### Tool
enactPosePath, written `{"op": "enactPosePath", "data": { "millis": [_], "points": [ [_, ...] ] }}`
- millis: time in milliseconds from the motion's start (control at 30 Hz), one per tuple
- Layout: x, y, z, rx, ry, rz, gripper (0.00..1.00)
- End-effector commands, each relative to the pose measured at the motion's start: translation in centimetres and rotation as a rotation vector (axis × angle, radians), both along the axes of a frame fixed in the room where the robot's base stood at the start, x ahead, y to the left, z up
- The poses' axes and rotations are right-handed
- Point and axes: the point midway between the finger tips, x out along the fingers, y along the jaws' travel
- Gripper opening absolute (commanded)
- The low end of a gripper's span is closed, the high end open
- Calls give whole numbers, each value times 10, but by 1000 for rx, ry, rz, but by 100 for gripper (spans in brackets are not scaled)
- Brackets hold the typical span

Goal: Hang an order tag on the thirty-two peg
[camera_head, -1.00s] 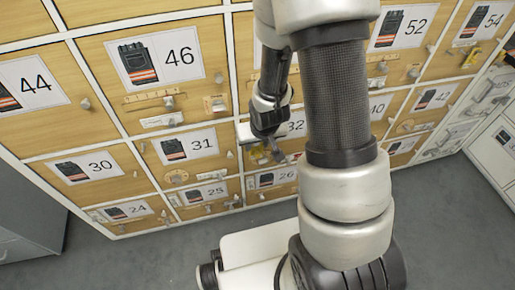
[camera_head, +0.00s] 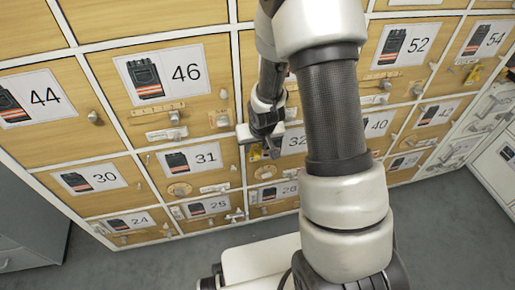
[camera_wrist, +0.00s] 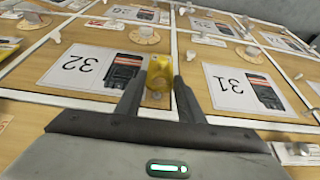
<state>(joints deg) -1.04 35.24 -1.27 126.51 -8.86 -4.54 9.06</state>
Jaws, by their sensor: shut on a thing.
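My gripper (camera_wrist: 160,72) is shut on a yellow order tag (camera_wrist: 158,88), which sits between the two fingers in the wrist view. In the head view, my gripper (camera_head: 264,152) is in front of the door numbered 32 (camera_head: 292,147), beside the left part of its label, with a small bit of yellow showing. The 32 label (camera_wrist: 92,70) appears upside down to the left of the fingers in the wrist view. The 32 peg cannot be made out; the tag and fingers may cover it. I cannot tell whether the tag touches the door.
Door 31 (camera_head: 193,160) is left of door 32, and its label also shows in the wrist view (camera_wrist: 246,88). Doors around carry pegs, latches and small plates that stick out, such as the wooden disc (camera_wrist: 145,35) below door 32. Grey floor (camera_head: 150,268) lies below.

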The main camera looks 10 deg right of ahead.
Motion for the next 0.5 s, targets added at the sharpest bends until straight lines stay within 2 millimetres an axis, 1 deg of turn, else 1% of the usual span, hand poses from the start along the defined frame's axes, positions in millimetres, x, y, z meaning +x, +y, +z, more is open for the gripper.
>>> {"op": "enactPosePath", "data": {
  "millis": [300, 500],
  "points": [
    [20, 0, -1, 0, 0, 0, 4],
    [28, 0, -8, 1, -1, 0, 4]
  ]
}}
